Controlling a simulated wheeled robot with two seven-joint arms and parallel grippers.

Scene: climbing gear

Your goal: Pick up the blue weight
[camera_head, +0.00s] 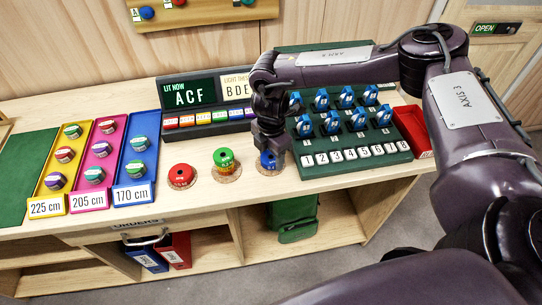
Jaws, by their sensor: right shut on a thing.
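The blue weight (267,161) is at the right end of a row of three weights near the table's front edge. It is over a round cork-coloured base, and I cannot tell whether it still touches it. My right gripper (271,152) points down from above and is shut on the blue weight, hiding part of it. A red weight (181,177) and a green-topped weight (224,161) stand to its left on similar bases. My left gripper is not in view.
A green numbered rack (352,165) with blue pieces stands close right of my gripper, with a red tray (413,131) beyond. A letter display (194,96) stands behind. Yellow (49,208), pink (91,199) and blue trays (134,194) lie left.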

